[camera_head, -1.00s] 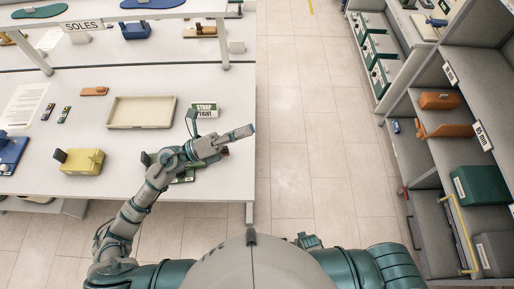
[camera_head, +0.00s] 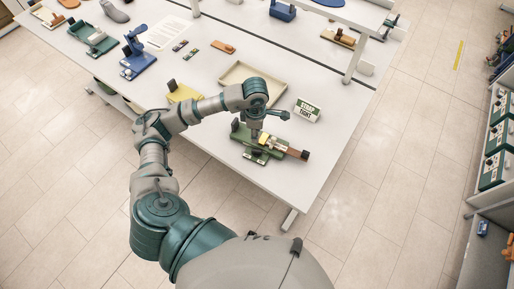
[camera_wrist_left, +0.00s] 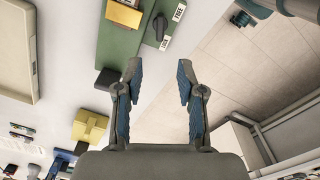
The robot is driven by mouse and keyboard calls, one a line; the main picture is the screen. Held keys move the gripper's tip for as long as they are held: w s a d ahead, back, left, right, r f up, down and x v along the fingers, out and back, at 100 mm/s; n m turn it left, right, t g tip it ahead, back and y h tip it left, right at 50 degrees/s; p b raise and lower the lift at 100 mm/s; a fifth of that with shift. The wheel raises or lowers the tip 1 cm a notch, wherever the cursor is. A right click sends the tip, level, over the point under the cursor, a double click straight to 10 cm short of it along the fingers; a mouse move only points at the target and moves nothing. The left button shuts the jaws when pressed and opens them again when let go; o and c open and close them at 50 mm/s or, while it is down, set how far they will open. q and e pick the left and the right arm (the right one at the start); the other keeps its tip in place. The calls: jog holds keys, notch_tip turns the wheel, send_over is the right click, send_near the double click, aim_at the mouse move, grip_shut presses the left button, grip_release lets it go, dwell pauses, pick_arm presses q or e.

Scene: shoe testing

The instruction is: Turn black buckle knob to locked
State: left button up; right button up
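The green buckle fixture (camera_head: 263,158) stands near the front edge of the white table, with a tan strap-like part (camera_head: 283,149) across it. In the left wrist view, the fixture (camera_wrist_left: 123,42) shows at the top with a yellow block (camera_wrist_left: 124,13). My right gripper is out of view.
A "STRAP TIGHT" sign (camera_head: 307,110) stands behind the fixture. A beige tray (camera_head: 236,74) and a yellow device (camera_head: 184,93) are nearby. Blue and green devices stand farther left. Open floor lies right of the table.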

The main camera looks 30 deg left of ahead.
aim_at(255, 150)
pick_arm(q)
jog(key=f, duration=0.3)
jog(key=f+p, duration=0.1)
jog(key=f, duration=0.7)
jog(key=shift+a, duration=0.25)
jog(key=shift+d+f, duration=0.2)
jog(key=shift+f, duration=0.4)
jog(key=shift+a, duration=0.15)
grip_shut()
